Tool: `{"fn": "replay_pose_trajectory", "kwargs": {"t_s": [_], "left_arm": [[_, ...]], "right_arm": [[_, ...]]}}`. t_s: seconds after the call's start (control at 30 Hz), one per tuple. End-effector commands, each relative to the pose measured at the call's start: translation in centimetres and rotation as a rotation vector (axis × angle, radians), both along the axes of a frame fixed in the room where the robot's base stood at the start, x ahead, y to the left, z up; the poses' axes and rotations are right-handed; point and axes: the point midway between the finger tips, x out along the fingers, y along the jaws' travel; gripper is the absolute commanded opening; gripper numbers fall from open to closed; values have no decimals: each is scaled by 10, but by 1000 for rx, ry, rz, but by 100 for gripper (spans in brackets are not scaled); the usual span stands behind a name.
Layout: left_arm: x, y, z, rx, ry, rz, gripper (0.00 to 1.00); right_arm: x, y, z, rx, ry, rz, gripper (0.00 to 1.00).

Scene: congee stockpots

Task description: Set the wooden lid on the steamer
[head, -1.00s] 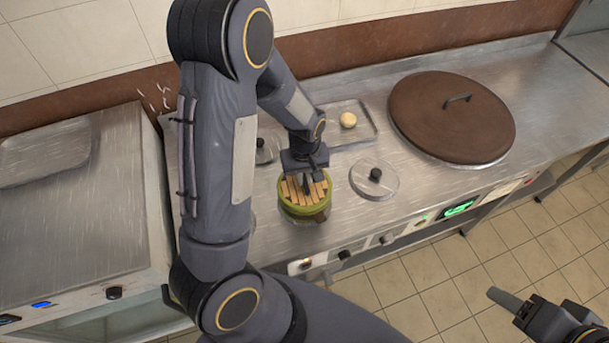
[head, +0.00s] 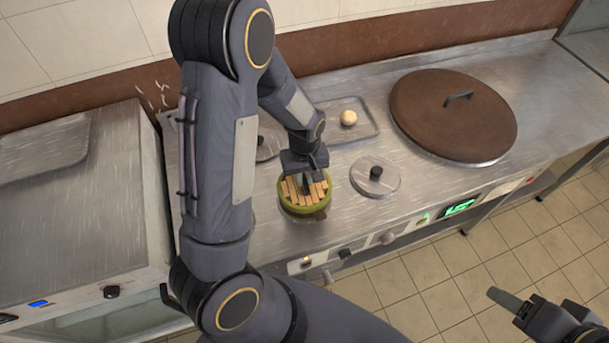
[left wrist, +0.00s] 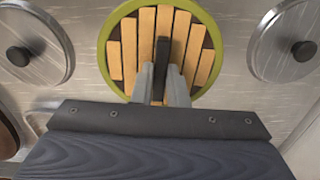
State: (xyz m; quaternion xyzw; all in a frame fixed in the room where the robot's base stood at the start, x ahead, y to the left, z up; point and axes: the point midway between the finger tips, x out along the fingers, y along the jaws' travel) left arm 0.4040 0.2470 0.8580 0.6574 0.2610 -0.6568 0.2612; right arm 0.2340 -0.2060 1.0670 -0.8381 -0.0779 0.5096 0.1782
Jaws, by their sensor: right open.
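The wooden lid (head: 293,190) is a round of pale slats with a dark upright handle, framed by a green rim. It lies near the counter's front edge in the head view and shows at the top middle of the left wrist view (left wrist: 207,66). My left gripper (head: 306,184) is above its centre, with its fingers (left wrist: 161,82) closed about the dark handle. Below the green rim, only a small dark brown patch shows; I cannot clearly make out the steamer or whether the lid rests on it. My right gripper (head: 507,300) is open and empty over the floor, lower right.
A round metal lid with a black knob (head: 375,186) lies right of the wooden lid. Another (head: 268,148) is partly behind my arm. A tray with a pale round bun (head: 348,117) is behind. A large brown pot lid (head: 440,118) covers the right counter.

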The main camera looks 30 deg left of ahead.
Motion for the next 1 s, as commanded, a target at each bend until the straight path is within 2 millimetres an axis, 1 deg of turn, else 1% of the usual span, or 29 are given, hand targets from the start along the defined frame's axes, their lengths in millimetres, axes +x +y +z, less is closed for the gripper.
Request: {"fn": "replay_pose_trajectory", "kwargs": {"t_s": [0.3,0.43,1.0], "left_arm": [[0,0,0,1,1,0,21],[0,0,5,0,0,0,21],[0,0,51,0,0,0,21]], "right_arm": [[0,0,1,0,0,0,55],[0,0,5,0,0,0,55],[0,0,42,0,0,0,55]]}}
